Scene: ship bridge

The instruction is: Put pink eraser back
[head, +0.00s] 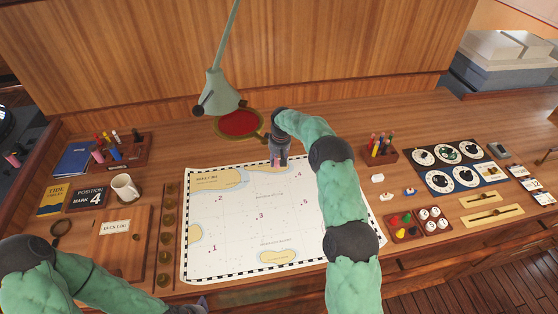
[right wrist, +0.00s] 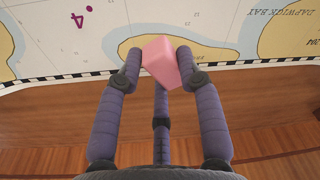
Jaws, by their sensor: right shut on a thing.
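The pink eraser (right wrist: 160,62) is a small block held between the fingertips of my right gripper (right wrist: 157,66) in the right wrist view. In the head view my right gripper (head: 277,162) points down over the upper part of the chart (head: 235,225), and the eraser is mostly hidden there. The height above the chart is hard to tell. The end of my left gripper (head: 193,307) just shows at the bottom edge, and its fingers cannot be made out.
A wooden pen tray (head: 128,162) stands at the left, near a mug (head: 124,188). A pen holder (head: 379,155) stands right of the chart, with small boats and a token tray (head: 402,229) below. The lamp (head: 219,95) hangs above a red-topped round piece (head: 239,122).

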